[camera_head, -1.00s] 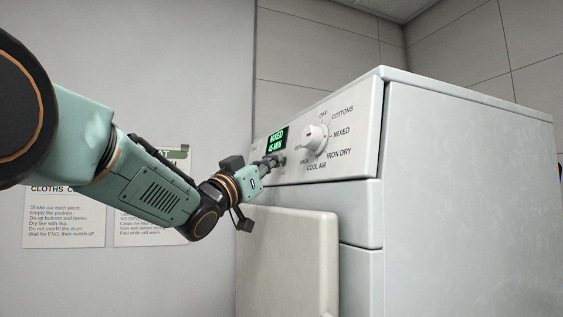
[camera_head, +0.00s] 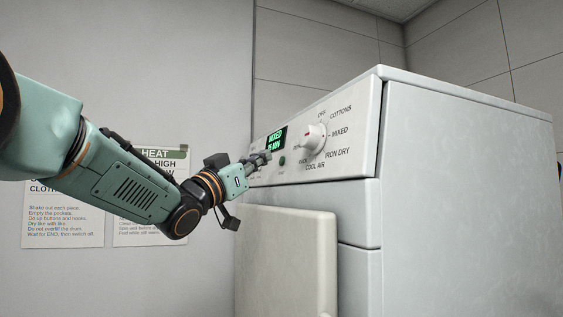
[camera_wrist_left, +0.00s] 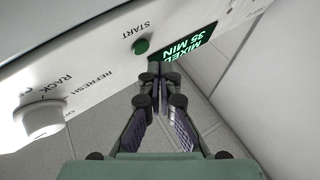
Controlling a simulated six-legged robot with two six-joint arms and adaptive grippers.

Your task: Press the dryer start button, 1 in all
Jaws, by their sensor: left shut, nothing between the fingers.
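The dryer (camera_head: 470,180) stands on the right with a white control panel (camera_head: 350,130). The round green start button (camera_head: 282,160) is on the panel below the lit display (camera_head: 276,139); in the left wrist view the start button (camera_wrist_left: 141,46) sits beside the word START. The display (camera_wrist_left: 190,42) reads MIXED 35 MIN there. My left gripper (camera_head: 264,157) is shut and empty, its tips just left of the button and apart from it in the picture. In the left wrist view the closed fingers (camera_wrist_left: 157,75) lie below the display. My right gripper is out of view.
A program dial (camera_head: 313,138) is right of the button. A pale door panel (camera_head: 287,260) sits below the control panel. Printed notices (camera_head: 63,225) hang on the grey wall at left. Open space lies between the wall and my arm.

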